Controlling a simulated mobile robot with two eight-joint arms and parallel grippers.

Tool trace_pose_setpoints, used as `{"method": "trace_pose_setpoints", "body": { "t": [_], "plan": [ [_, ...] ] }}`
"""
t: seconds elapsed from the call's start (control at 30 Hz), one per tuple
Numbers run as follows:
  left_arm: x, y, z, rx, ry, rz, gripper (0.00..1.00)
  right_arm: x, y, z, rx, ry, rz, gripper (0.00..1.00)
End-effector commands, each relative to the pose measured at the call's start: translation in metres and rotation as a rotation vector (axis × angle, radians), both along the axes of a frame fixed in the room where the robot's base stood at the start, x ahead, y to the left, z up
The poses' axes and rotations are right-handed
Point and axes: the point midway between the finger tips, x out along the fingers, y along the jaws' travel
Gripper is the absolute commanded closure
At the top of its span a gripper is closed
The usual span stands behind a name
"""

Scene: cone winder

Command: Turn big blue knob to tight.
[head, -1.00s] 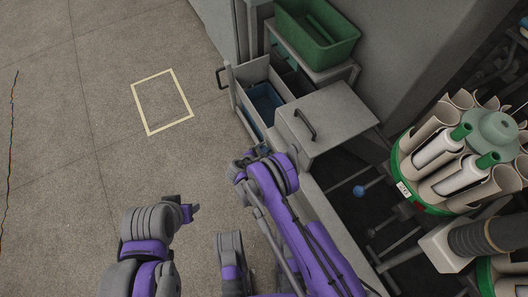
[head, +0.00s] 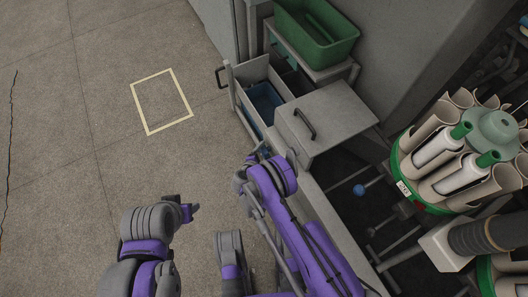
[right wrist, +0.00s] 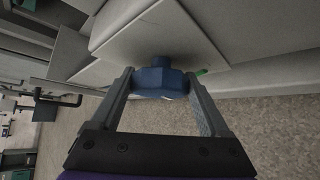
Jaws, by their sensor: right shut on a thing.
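The big blue knob (right wrist: 160,78) shows in the right wrist view, on a short blue stem at the face of a pale grey panel (right wrist: 160,40). My right gripper (right wrist: 160,84) has one finger on each side of the knob and is shut on it. In the head view my right gripper (head: 272,156) is beside the front of the grey cabinet, and the knob is hidden there. A small green mark (right wrist: 201,72) shows just right of the knob. My left gripper (head: 190,212) is over the floor, away from the machine; its finger opening cannot be made out.
A grey cabinet lid with a dark handle (head: 305,124) and an open drawer with a blue bin (head: 265,101) are close by. A green crate (head: 318,38) stands behind. A blue ball-ended lever (head: 359,190) and a bobbin carousel (head: 490,135) are right.

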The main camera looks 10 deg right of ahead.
Motion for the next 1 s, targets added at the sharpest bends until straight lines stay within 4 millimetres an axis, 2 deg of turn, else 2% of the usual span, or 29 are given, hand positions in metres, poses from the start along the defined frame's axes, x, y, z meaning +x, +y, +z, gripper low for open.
{"method": "trace_pose_setpoints", "body": {
  "t": [0.03, 0.07, 0.17, 0.4, 0.53, 1.0],
  "plan": [
    [0.000, 0.000, 0.000, 0.000, 0.000, 0.000, 0.50, 0.000, 0.000, 0.000, -0.001, 0.000, 0.000, 0.76],
    [0.000, 0.000, 0.000, 0.000, 0.000, 0.000, 0.50, 0.000, 0.000, 0.000, -0.001, 0.000, 0.000, 0.17],
    [0.000, 0.000, 0.000, 0.000, 0.000, 0.000, 0.50, 0.000, 0.000, 0.000, -0.001, 0.001, 0.000, 0.00],
    [0.000, 0.000, 0.000, 0.000, 0.000, 0.000, 0.50, -0.001, 0.001, 0.001, -0.001, 0.001, 0.000, 0.00],
    [0.000, 0.000, 0.002, 0.000, 0.001, 0.000, 0.50, -0.008, 0.006, 0.006, 0.001, 0.002, 0.001, 0.00],
    [-0.003, 0.000, 0.018, 0.000, 0.001, 0.000, 0.50, -0.071, 0.045, 0.048, 0.000, 0.001, 0.003, 0.00]
  ]
}}
